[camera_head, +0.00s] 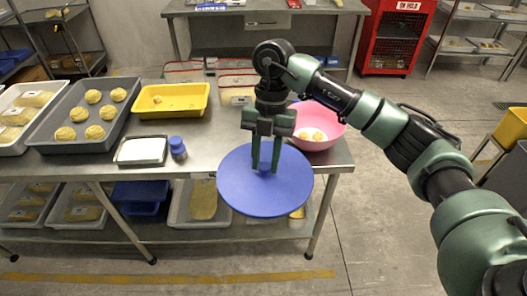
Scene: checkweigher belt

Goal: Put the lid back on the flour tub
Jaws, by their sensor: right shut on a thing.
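A round blue lid (240,190) hangs flat-side up below my right gripper (265,168). My right gripper points down and is shut on the small knob at the lid's middle. The lid is in front of the table's front right part and covers some of the table edge and lower shelf from this view. I cannot make out a flour tub; it may be hidden behind the lid. My left gripper is not in view.
On the steel table (208,145) are a pink bowl (330,125) with dough pieces, a yellow tray (172,112), a grey tray of dough balls (62,146), a small scale (142,150) and a blue-capped bottle (178,149). Clear bins stand behind. Floor at right is free.

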